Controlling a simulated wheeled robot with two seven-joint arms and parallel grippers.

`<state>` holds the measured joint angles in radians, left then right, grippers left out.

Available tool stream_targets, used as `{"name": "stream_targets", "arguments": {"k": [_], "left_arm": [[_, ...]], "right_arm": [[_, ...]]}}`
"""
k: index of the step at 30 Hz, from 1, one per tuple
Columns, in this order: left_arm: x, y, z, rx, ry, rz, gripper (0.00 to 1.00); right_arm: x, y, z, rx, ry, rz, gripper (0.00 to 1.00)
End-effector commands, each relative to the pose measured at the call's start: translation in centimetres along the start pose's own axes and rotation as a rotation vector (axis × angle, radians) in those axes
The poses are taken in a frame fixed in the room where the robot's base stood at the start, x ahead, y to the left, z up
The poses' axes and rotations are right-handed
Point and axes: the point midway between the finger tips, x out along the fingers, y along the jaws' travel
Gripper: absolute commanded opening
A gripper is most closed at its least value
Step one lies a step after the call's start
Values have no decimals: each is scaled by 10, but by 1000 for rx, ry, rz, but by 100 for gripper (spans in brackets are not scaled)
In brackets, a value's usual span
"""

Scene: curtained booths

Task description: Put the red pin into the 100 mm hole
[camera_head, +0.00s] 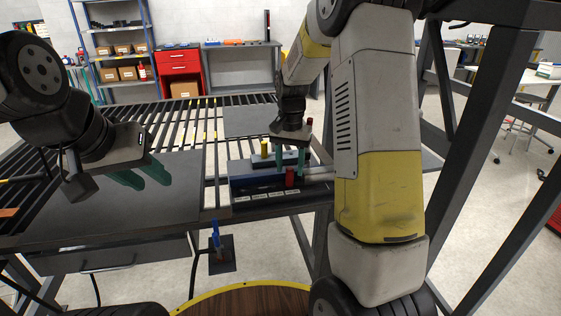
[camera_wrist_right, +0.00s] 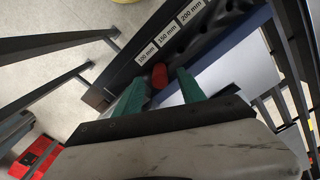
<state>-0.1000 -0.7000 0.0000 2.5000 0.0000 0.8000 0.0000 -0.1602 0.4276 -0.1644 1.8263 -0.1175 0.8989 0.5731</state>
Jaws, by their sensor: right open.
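The red pin (camera_head: 290,177) stands at the right end of the dark block (camera_head: 243,187) on the table in the head view. In the wrist view the red pin (camera_wrist_right: 159,76) is beside the 100 mm label (camera_wrist_right: 147,53), between the green fingers. My right gripper (camera_head: 289,169) is open above the block, its fingers apart on either side of the pin. I cannot tell whether either finger touches it, or how deep the pin sits; its lower part is hidden. My left gripper (camera_head: 152,179) is open and empty above the grey plate at the left.
The grey plate (camera_head: 100,208) is bare. Dark frame posts (camera_head: 500,110) stand at the right.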

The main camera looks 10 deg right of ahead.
Motion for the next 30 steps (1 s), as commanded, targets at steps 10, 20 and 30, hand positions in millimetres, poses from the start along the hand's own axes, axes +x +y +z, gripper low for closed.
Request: {"name": "stream_targets", "arguments": {"k": [10,20,30], "left_arm": [[0,0,0,0,0,0,36],[0,0,0,0,0,0,36],[0,0,0,0,0,0,36]], "right_arm": [[-56,0,-1,0,3,-2,47],[-65,0,0,0,1,0,47],[-91,10,19,-45,34,-55,47]]}}
